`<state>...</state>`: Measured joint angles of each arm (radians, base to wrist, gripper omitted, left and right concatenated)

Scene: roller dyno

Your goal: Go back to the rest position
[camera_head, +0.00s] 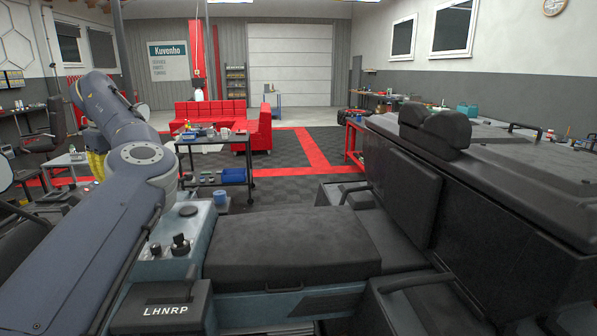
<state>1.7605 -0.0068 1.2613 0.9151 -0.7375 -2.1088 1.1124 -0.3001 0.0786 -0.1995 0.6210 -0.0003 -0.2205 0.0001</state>
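My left arm comes in from the left edge, a blue-grey arm bent upward and then back down. Its gripper does not show. A yellow part shows behind the arm's bend, and I cannot tell what it is. My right arm and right gripper are not in view. No loose object can be seen held by me.
A dark padded bench top (292,247) lies in front, with a black box marked LHNRP (162,308) at its near left. A bulky black machine (480,185) fills the right.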

